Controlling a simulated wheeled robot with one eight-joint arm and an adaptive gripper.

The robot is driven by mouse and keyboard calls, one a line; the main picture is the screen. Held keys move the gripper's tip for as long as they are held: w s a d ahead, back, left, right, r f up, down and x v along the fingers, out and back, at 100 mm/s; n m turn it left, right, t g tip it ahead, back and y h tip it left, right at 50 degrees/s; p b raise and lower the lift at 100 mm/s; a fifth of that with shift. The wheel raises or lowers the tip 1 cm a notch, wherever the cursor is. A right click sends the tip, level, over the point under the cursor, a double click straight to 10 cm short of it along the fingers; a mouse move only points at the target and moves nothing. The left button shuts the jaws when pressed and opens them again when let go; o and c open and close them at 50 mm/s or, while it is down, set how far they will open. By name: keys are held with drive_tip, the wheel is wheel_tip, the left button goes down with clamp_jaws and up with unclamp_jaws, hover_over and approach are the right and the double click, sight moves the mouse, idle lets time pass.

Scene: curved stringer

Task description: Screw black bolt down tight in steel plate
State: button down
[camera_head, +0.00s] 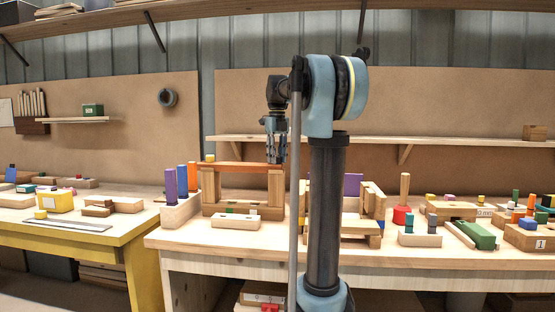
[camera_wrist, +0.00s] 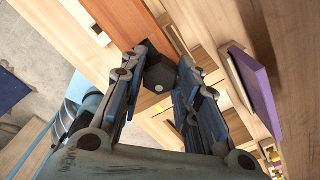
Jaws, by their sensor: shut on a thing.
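In the wrist view, a black faceted piece with a small light round spot, which looks like the black bolt (camera_wrist: 158,74), sits between the fingertips of my gripper (camera_wrist: 168,70). The fingers are closed on it. In the head view my gripper (camera_head: 274,158) points down at the orange beam (camera_head: 236,165) that lies across wooden uprights on the right bench. I cannot tell whether the bolt touches the beam or is in a hole. I cannot make out a steel plate for certain; a thin grey flat piece (camera_head: 66,223) lies on the left table.
A holder with purple, blue and orange pegs (camera_head: 180,208) stands left of the wooden frame (camera_head: 243,212). A purple board (camera_head: 351,184) stands right of my arm and also shows in the wrist view (camera_wrist: 258,95). Several blocks crowd the bench's right side. A shelf (camera_head: 440,142) runs behind.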

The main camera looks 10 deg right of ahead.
drive_tip(key=c, duration=2.4)
unclamp_jaws()
drive_tip(key=shift+f+m, duration=0.1)
drive_tip(key=shift+m, duration=0.7)
drive_tip(key=c, duration=1.1)
unclamp_jaws()
wheel_tip(320, 180, up, 12)
